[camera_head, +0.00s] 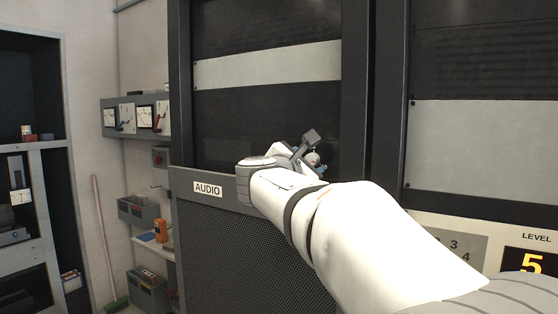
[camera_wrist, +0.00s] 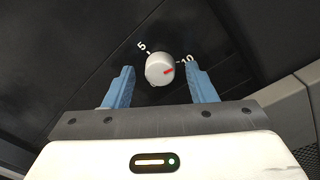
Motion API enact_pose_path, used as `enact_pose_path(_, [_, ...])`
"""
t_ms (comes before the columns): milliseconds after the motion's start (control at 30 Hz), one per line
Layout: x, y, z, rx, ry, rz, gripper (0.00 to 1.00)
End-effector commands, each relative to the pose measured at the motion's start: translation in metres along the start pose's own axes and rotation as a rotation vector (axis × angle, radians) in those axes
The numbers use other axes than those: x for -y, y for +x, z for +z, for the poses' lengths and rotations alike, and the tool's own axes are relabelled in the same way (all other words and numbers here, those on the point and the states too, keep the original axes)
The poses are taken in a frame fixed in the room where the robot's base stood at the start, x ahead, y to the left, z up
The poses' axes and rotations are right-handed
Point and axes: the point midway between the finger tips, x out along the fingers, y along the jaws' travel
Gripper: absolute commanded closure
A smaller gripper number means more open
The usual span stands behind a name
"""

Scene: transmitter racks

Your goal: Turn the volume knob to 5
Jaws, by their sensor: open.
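My gripper (camera_wrist: 160,80) is open, with one blue finger on each side of the knob and a visible gap to both. In the head view my gripper (camera_head: 316,164) is at the rack labelled AUDIO, and my arm and hand hide most of the knob's area.
The AUDIO label (camera_head: 208,189) is on the rack's frame above a mesh panel (camera_head: 225,262). A LEVEL display (camera_head: 531,264) at the lower right shows a yellow 5. Shelves (camera_head: 30,190) and a broom (camera_head: 107,245) stand at the left.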

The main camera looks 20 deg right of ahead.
Motion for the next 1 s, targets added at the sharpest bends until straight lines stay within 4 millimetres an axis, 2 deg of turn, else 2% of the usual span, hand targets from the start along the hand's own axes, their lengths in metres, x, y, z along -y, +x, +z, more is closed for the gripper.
enact_pose_path(133, [-0.0001, -0.0003, -0.0004, 0.0, 0.0, 0.0, 0.51])
enact_pose_path(667, [-0.0008, -0.0009, -0.0006, -0.001, -0.001, 0.002, 0.93])
enact_pose_path(700, [0.0042, 0.0057, 0.0032, 0.0, -0.001, 0.001, 0.93])
enact_pose_path(1000, [-0.0006, -0.001, -0.0008, -0.005, -0.055, -0.001, 0.93])
